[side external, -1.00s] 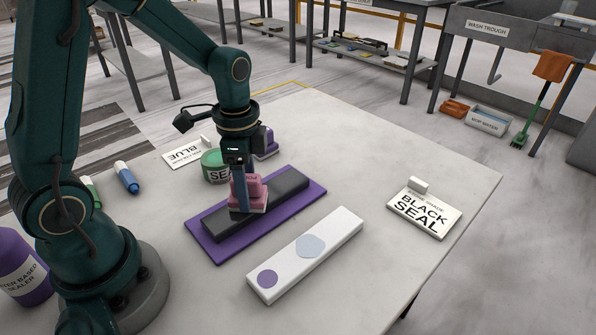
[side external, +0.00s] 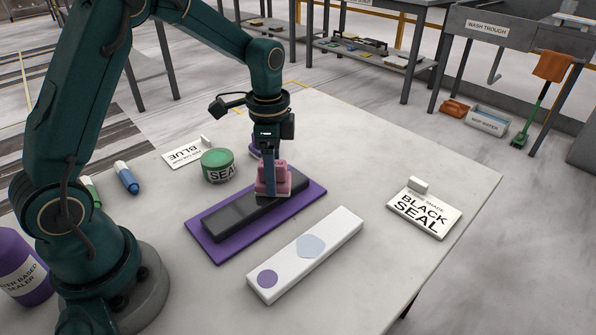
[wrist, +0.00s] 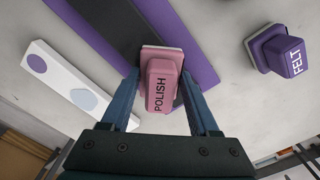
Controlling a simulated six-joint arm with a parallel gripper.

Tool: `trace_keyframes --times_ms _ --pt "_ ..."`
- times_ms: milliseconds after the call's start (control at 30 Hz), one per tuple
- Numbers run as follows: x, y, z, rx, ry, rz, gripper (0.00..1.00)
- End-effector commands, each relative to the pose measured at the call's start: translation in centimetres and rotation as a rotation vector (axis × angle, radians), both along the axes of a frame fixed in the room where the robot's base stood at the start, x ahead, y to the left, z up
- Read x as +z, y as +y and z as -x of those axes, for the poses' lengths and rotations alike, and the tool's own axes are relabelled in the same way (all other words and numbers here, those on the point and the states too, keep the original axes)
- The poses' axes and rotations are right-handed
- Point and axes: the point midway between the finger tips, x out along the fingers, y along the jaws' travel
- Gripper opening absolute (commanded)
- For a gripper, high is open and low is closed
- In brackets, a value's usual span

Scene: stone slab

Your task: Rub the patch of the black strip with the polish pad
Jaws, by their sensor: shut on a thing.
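The black strip (side external: 232,219) lies on a purple mat (side external: 206,244) on the stone slab. My gripper (side external: 268,182) is shut on the pink polish pad (side external: 284,177), which stands upright on the far right part of the strip. The wrist view shows the pad (wrist: 163,85), lettered POLISH, between my two fingers (wrist: 160,98). The strip's surface under the pad is hidden, and I cannot make out the edge of a patch.
A white strip (side external: 335,238) with a purple and a pale blue spot lies in front. A green-lidded SEAL tin (side external: 217,168), a BLACK SEAL card (side external: 425,211) and markers (side external: 127,178) stand around. A purple FELT pad (wrist: 284,55) is close by.

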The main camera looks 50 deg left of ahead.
Motion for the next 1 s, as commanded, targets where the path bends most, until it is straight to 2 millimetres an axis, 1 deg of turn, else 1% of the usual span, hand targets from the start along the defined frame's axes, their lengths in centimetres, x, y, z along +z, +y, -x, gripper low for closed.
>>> trace_keyframes --times_ms 33,100,133,600,800,1000 --pt "0.2 0.0 0.0 0.000 -0.001 -0.001 0.00" --pt "2.1 0.0 0.0 0.000 -0.008 -0.001 0.00" --pt "2.6 0.0 0.0 0.000 -0.006 -0.001 0.00" --pt "6.6 0.0 0.1 0.000 -0.002 -0.001 0.00" --pt "7.9 0.0 0.1 0.000 -0.001 0.000 0.00" --pt "8.2 0.0 0.2 0.000 0.001 0.001 0.00"
